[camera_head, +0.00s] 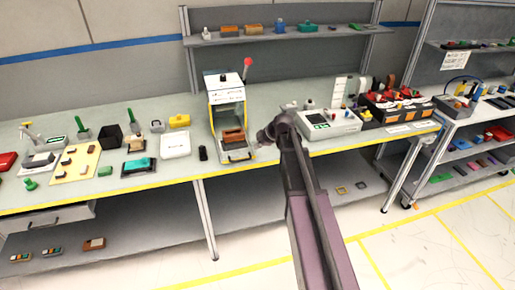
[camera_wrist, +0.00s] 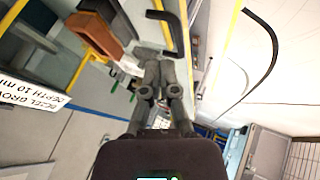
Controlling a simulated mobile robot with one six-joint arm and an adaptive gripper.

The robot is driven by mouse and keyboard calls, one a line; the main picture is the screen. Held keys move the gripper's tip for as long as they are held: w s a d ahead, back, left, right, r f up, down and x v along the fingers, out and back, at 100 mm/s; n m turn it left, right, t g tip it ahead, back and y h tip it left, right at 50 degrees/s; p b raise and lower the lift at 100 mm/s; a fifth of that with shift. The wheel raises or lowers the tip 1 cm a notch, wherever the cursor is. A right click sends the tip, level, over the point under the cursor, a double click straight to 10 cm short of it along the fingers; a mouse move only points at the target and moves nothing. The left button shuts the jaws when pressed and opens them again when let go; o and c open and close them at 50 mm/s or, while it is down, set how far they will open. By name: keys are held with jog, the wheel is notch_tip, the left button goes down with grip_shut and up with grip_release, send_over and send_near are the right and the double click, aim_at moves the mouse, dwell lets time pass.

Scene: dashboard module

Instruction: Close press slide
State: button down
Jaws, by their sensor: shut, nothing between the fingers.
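The press (camera_head: 226,96) is a white box with yellow edges and a red-knobbed lever, standing on the long bench. Its slide (camera_head: 237,154) sticks out at the front, bearing a reddish-brown block (camera_head: 233,136). In the wrist view this block (camera_wrist: 94,35) is at upper left. The slide's black handle (camera_wrist: 172,28) is at top centre. My gripper (camera_wrist: 153,56) is shut and empty, with its fingertips close to the handle; I cannot tell if they touch it. In the head view my gripper (camera_head: 259,143) is just right of the slide, partly hidden by my wrist.
A white device with a green screen (camera_head: 318,122) stands right of my arm.

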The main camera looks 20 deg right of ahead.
aim_at(243, 157)
jog(key=shift+b+x, duration=3.4)
jog(key=shift+x, duration=1.1)
jog(key=shift+w, duration=0.15)
jog(key=w, duration=2.1)
jog(key=shift+w+a+r, duration=0.1)
jog(key=shift+w, duration=0.2)
jog(key=shift+r, duration=0.15)
jog(key=p+v, duration=0.8)
jog(key=v, duration=0.2)
jog(key=shift+s, duration=0.15)
